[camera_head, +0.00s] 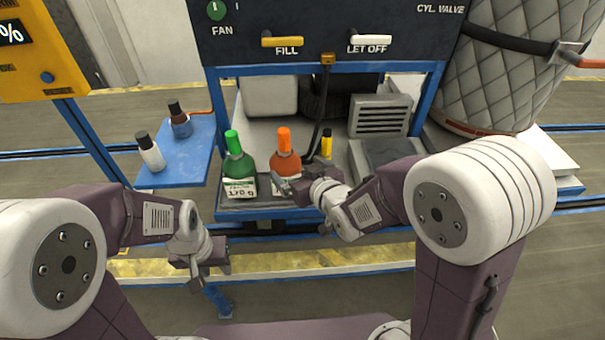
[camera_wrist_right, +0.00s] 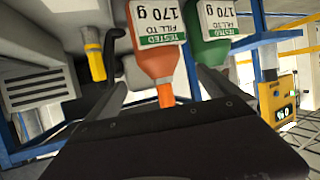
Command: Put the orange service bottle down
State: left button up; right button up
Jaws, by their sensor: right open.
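The orange service bottle (camera_head: 285,164) with its orange cap stands upright on the tray at the front of the blue-framed station. In the right wrist view the bottle (camera_wrist_right: 155,65) appears upside down, its white label reading "TESTED FILL TO 170 g". My right gripper (camera_head: 291,184) is open in front of the bottle, and its fingers show on either side of it in the wrist view. It hides part of the bottle's lower front in the head view. My left gripper (camera_head: 207,270) hangs low at the left, away from the bottle; its jaw opening is unclear.
A green bottle (camera_head: 238,165) stands close to the left of the orange one. A yellow-capped item (camera_head: 327,145) and a grey vented box (camera_head: 380,115) are to the right.

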jog(key=s+d+f+m+g+h+b, duration=0.5)
jog(key=s+d+f+g, duration=0.6)
jog(key=s+d+f, duration=0.6)
notch_tip(320, 180, up, 13)
jog(key=s+a+p, duration=0.2)
jog(key=p, duration=1.2)
jog(key=shift+r, duration=0.2)
jog(key=shift+w+a, duration=0.1)
